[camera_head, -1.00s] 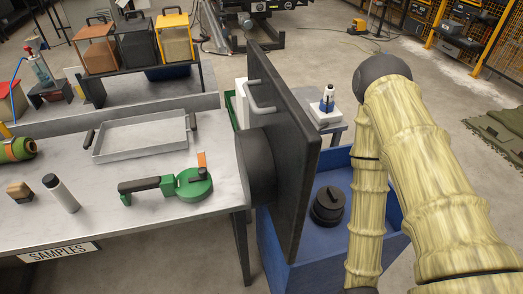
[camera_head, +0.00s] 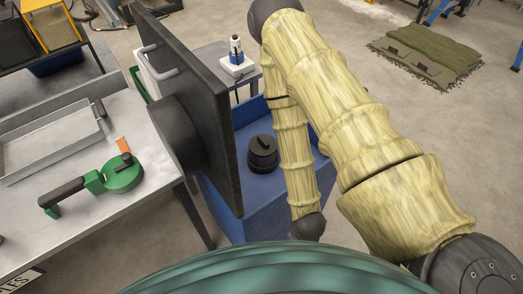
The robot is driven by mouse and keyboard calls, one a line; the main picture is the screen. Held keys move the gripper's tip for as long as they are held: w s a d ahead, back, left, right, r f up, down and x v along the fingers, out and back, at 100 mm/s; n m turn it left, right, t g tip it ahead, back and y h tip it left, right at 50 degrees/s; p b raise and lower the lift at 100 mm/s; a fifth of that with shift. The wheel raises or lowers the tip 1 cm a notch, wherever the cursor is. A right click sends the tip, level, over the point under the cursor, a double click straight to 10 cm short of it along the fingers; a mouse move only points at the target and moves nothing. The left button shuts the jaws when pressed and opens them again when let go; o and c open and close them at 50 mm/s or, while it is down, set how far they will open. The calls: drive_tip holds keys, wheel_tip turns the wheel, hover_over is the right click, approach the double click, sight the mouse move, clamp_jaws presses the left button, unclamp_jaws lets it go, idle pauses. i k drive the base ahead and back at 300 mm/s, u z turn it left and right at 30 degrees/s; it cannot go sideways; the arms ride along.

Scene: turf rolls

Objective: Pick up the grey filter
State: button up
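I cannot single out the grey filter for certain. A dark grey, nearly black cylinder (camera_head: 262,154) with a raised bar on top sits upright inside the blue bin (camera_head: 269,206); it may be the filter. My arm, with pale bamboo-like covers, bends down at the right of the bin and ends in view at a dark joint. My gripper is not in view, so what it holds cannot be seen.
A large dark panel (camera_head: 197,104) with a handle stands between the metal table (camera_head: 70,238) and the bin. A metal tray (camera_head: 62,148) and a green tool (camera_head: 121,175) lie on the table. A small stand holds a bottle (camera_head: 236,50).

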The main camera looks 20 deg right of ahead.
sight(263, 147)
drive_tip(key=k, duration=1)
